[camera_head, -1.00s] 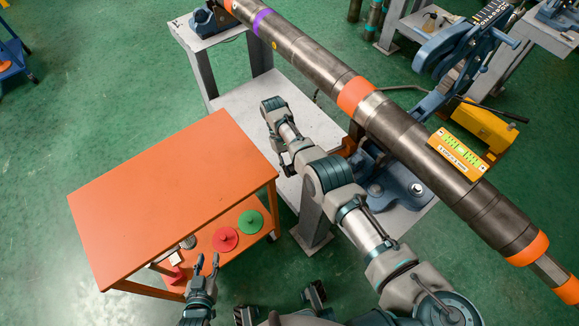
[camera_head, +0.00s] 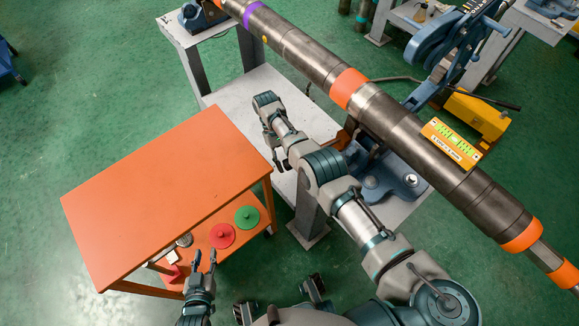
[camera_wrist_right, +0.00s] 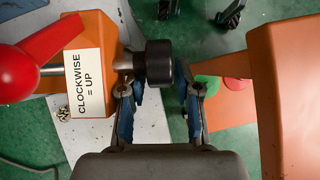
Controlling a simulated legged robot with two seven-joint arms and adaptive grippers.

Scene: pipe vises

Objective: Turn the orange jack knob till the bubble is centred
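In the right wrist view an orange jack housing (camera_wrist_right: 98,60) carries a label reading "CLOCKWISE = UP". A black round knob (camera_wrist_right: 159,63) sits on a metal shaft at its right side. My right gripper (camera_wrist_right: 157,90) is open, with its fingertips on either side of the knob's lower part; I cannot tell whether they touch it. My left gripper (camera_head: 204,262) is open and empty beside the orange table.
The orange table (camera_head: 160,200) has a bare top, with red (camera_head: 222,235) and green (camera_head: 247,217) discs on its lower shelf. A grey stand (camera_head: 235,95) and blue vise (camera_head: 405,180) are beneath the pipe. A red ball-like handle (camera_wrist_right: 15,75) is left of the housing.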

